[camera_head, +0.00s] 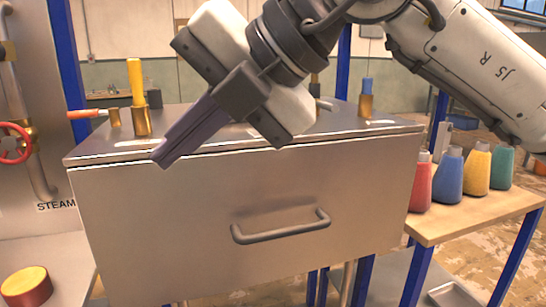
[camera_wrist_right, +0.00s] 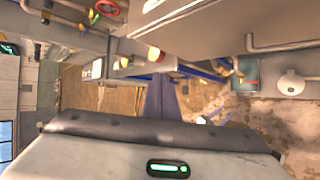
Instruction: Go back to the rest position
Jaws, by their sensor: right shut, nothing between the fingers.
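My right gripper (camera_head: 172,152) comes in from the upper right in the head view. Its fingers are shut with nothing between them and point down to the left, in front of the top front edge of a grey metal cabinet (camera_head: 170,225). In the right wrist view the shut fingers (camera_wrist_right: 160,98) stand up from the gripper body. The gripper hides part of the cabinet top. My left gripper is in neither view.
The cabinet's front has a handle (camera_head: 280,228). On its top stand a yellow cylinder (camera_head: 136,82) in a brass holder and a blue one (camera_head: 367,86). Several coloured bottles, including a red one (camera_head: 420,185), stand on a wooden table (camera_head: 450,218) at right. A red valve wheel (camera_head: 14,143) is at left.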

